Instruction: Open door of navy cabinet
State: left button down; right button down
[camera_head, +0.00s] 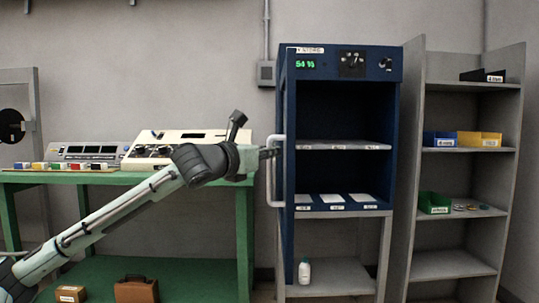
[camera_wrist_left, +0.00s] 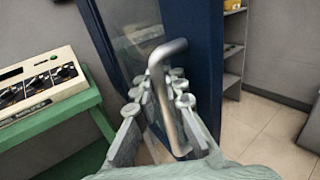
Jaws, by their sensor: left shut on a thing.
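The navy cabinet (camera_head: 345,85) stands on a grey frame, with its front uncovered and its shelves in plain view. Its door (camera_head: 289,185) stands swung open at the left side, seen almost edge-on. The door's pale bar handle (camera_head: 273,185) faces left. My left gripper (camera_head: 269,153) reaches it from the left and is shut on the upper part of the bar. In the left wrist view, the fingers (camera_wrist_left: 167,88) sit on both sides of the handle (camera_wrist_left: 170,115), in front of the door's glass and navy frame (camera_wrist_left: 203,70). My right gripper is not in view.
A green workbench (camera_head: 245,220) with instruments (camera_head: 170,146) stands left, beneath my left arm. A grey shelf unit (camera_head: 466,265) with coloured bins is close at right. A white bottle (camera_head: 304,271) stands low near the door's bottom. A brown case (camera_head: 136,290) is below the bench.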

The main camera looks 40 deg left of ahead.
pick_arm(q)
jog(key=shift+s+d+f, duration=0.1)
jog(key=shift+d+f, duration=0.1)
jog(key=shift+f, duration=0.1)
jog(key=c, duration=1.6)
grip_release()
jog(key=shift+r, duration=0.15)
jog(key=shift+c, duration=0.2)
jog(key=shift+o, duration=0.3)
jog(key=shift+a, duration=0.1)
jog(key=shift+s+r, duration=0.1)
jog(key=s+d, duration=0.1)
jog(key=s, duration=1.1)
jog(key=shift+d, duration=0.4)
